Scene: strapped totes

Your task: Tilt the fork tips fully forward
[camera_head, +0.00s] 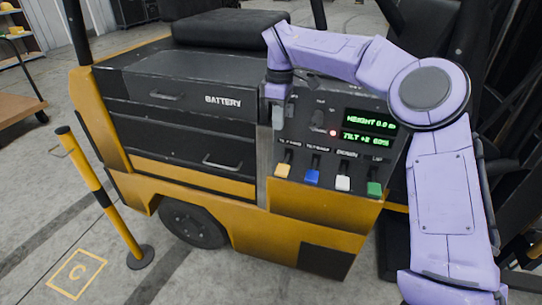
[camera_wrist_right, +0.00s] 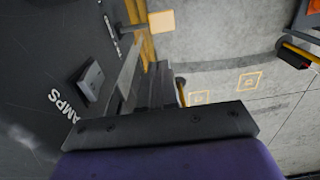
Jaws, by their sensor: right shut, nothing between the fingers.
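The forklift's control panel (camera_head: 333,135) has a row of coloured levers at its lower edge. The orange-yellow lever (camera_head: 282,170) stands at the left under a label that seems to read tilt forward; its pale cap (camera_wrist_right: 161,21) shows in the wrist view. The blue lever (camera_head: 312,177) is to its right, labelled tilt back. The display (camera_head: 369,128) reads height 0.0 m and tilt about 60%, its sign hard to read. My right gripper (camera_head: 278,116) is shut and empty, above the orange-yellow lever and apart from it. The fork tips are not in view.
A white lever (camera_head: 343,183) labelled down and a green lever (camera_head: 374,188) stand farther right. A red light (camera_head: 333,132) glows beside the display. Battery drawers (camera_head: 180,97) are left of the panel. A yellow-black post (camera_head: 101,194) stands on the floor at left.

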